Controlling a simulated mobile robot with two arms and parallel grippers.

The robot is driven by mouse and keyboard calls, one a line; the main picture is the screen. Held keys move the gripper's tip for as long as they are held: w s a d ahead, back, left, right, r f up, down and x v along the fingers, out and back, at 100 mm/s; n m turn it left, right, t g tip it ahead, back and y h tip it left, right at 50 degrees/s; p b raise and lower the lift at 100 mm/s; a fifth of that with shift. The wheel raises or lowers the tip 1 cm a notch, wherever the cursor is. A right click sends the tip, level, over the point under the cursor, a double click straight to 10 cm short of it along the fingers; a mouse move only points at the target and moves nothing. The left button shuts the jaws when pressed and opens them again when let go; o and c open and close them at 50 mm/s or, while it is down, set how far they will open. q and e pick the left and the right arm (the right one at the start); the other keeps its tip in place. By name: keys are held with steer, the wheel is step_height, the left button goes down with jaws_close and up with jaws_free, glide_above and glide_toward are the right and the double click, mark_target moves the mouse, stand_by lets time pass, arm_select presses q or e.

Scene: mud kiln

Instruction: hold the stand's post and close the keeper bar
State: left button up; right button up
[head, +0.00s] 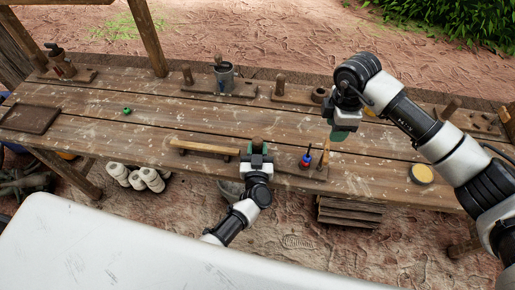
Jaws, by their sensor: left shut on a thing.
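The stand's post (257,143) shows as a brown rounded top at the table's front edge. My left gripper (257,157) is shut on it and hides its lower part. A pale wooden bar, which looks like the keeper bar (205,148), lies to the left of the gripper, roughly along the front edge. The stand's base (295,172) shows to the right of the gripper. My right gripper (341,128) hangs over the table to the right of the post, apart from the stand; its fingers are too small and dark to tell whether they are open.
A blue and red bottle-like thing (306,160) and a thin upright peg (325,152) stand right of the post. A dark tray (30,118) lies far left.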

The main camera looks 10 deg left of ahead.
mark_target(327, 150)
steer(key=shift+c, duration=0.2)
stand_by(0.5)
step_height(327, 150, down, 10)
steer(key=m, duration=2)
steer(key=shift+r+m, duration=0.15)
steer(key=shift+m, duration=0.15)
stand_by(0.6)
